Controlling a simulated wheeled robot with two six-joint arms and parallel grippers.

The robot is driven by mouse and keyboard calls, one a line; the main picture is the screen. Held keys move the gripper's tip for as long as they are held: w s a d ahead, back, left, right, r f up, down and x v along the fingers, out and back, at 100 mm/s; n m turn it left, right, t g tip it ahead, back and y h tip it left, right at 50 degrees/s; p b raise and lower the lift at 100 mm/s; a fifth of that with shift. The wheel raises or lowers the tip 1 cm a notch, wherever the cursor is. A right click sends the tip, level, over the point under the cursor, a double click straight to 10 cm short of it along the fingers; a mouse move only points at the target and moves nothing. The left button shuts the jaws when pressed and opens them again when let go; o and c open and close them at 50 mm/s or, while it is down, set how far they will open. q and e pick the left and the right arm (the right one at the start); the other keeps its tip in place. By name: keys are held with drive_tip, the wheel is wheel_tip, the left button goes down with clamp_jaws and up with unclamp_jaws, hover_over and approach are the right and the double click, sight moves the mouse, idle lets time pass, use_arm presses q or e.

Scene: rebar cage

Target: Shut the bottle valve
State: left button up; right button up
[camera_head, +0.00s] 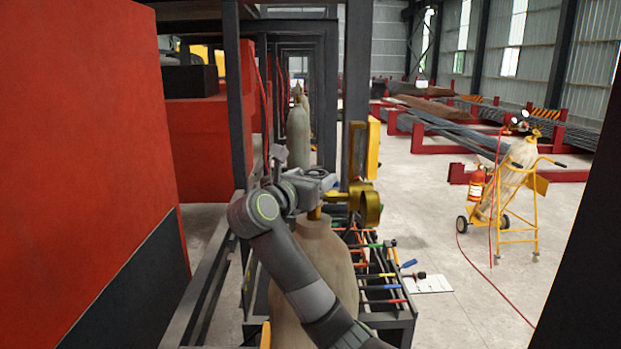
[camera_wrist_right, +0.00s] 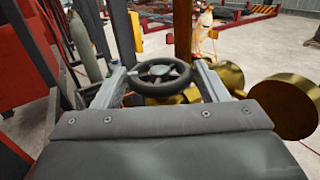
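The bottle (camera_head: 315,260) is a tall tan gas cylinder standing upright in front of me in the head view. Its brass valve (camera_head: 368,205) sticks out to the right at its top; the brass also shows in the right wrist view (camera_wrist_right: 230,80). The valve's dark round handwheel (camera_wrist_right: 160,76) shows in the wrist view. My right gripper (camera_head: 322,182) is at the valve, on top of the bottle. In the wrist view its two fingers (camera_wrist_right: 158,72) stand either side of the handwheel, close to the rim, with a slight gap on the right. My left gripper is out of view.
A rack of colourful-handled tools (camera_head: 385,270) stands right of the bottle. A red machine (camera_head: 85,140) fills the left, and dark steel posts (camera_head: 357,90) stand behind. A yellow cylinder trolley (camera_head: 515,190) is on the open floor at right.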

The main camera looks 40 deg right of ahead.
drive_tip(key=c, duration=0.6)
drive_tip(key=shift+o, duration=0.2)
drive_tip(key=m+g+b, duration=0.1)
drive_tip(key=g, duration=0.1)
drive_tip(key=m+g+b, duration=0.2)
drive_tip(key=m+g+h+b, duration=0.1)
drive_tip(key=g+b, duration=0.1)
drive_tip(key=shift+w+f+g, duration=0.2)
drive_tip(key=shift+w+g, duration=0.15)
drive_tip(key=shift+g, duration=0.05)
drive_tip(key=m+g+b, duration=0.2)
drive_tip(key=g, duration=0.1)
drive_tip(key=shift+w+r+m+g+y, duration=0.1)
drive_tip(key=shift+m+g+y, duration=0.2)
drive_tip(key=shift+m, duration=0.1)
drive_tip(key=shift+w+r+m+g+y+b, duration=0.1)
drive_tip(key=shift+m+g+y+b, duration=0.5)
drive_tip(key=shift+m+g, duration=0.75)
drive_tip(key=shift+g, duration=0.55)
drive_tip(key=o, duration=1)
drive_tip(key=shift+c, duration=0.2)
